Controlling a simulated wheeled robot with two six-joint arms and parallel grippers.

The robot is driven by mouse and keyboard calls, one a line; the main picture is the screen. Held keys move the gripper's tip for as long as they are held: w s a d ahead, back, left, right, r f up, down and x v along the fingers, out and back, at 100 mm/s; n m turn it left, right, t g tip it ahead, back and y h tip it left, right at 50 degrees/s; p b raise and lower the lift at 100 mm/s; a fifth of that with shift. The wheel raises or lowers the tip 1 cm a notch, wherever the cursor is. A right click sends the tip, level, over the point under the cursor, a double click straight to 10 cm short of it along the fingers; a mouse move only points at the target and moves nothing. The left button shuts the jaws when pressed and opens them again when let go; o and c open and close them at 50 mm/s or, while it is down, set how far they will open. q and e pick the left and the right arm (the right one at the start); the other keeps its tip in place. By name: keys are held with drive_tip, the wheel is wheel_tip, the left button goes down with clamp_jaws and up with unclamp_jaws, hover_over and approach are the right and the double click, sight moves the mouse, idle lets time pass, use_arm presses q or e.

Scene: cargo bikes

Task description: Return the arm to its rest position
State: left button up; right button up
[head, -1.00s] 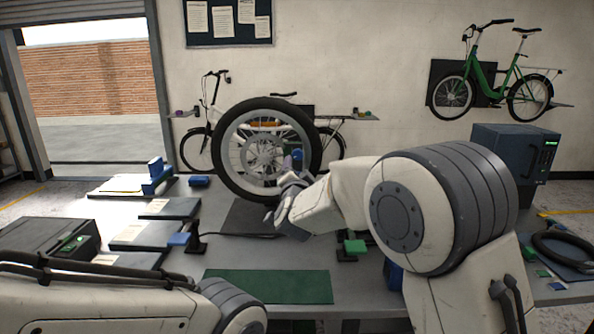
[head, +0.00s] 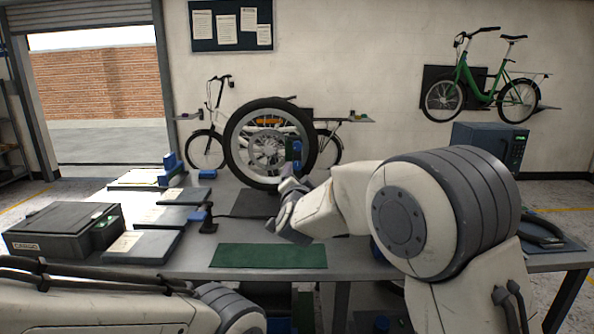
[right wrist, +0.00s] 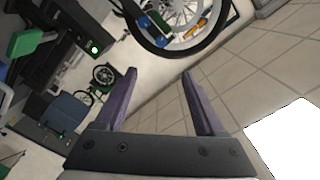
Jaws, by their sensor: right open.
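My right arm reaches in from the right in the head view, bent over the workbench. My right gripper (head: 287,210) is above the bench in front of the mounted wheel (head: 232,148). In the right wrist view its two purple fingers (right wrist: 160,102) are apart with nothing between them. The wheel also shows there at the top (right wrist: 157,47), beyond the fingertips. My left arm lies low at the bottom left of the head view; its gripper is not in view.
The bench holds a green mat (head: 270,256), a dark case (head: 62,232), several grey trays with papers, and a blue clamp (head: 205,216). A dark box (head: 490,146) stands at the back right. Bikes are by the wall.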

drive_tip(key=s+d+f+n+g+y, duration=0.1)
drive_tip(key=s+d+f+n+g, duration=0.25)
drive_tip(key=s+d+f, duration=0.35)
drive_tip(key=s+d+f+n+g, duration=0.3)
drive_tip(key=s+f+g, duration=0.25)
drive_tip(key=f, duration=0.25)
drive_tip(key=s+d+f+n+g+h, duration=0.1)
drive_tip(key=s+d+f+g, duration=0.25)
drive_tip(key=s, duration=0.65)
drive_tip(key=s+d+f+n+g, duration=0.25)
drive_tip(key=s+d+f, duration=0.25)
drive_tip(key=s, duration=0.5)
drive_tip(key=s+a+r+n+g+p, duration=0.2)
drive_tip(key=s+a+r+n+p, duration=0.4)
drive_tip(key=s+a+r, duration=0.7)
drive_tip(key=shift+s+a+r+n+g+y+p, duration=0.15)
drive_tip(key=shift+s+a+n+g+y+p, duration=0.25)
drive_tip(key=shift+p, duration=0.55)
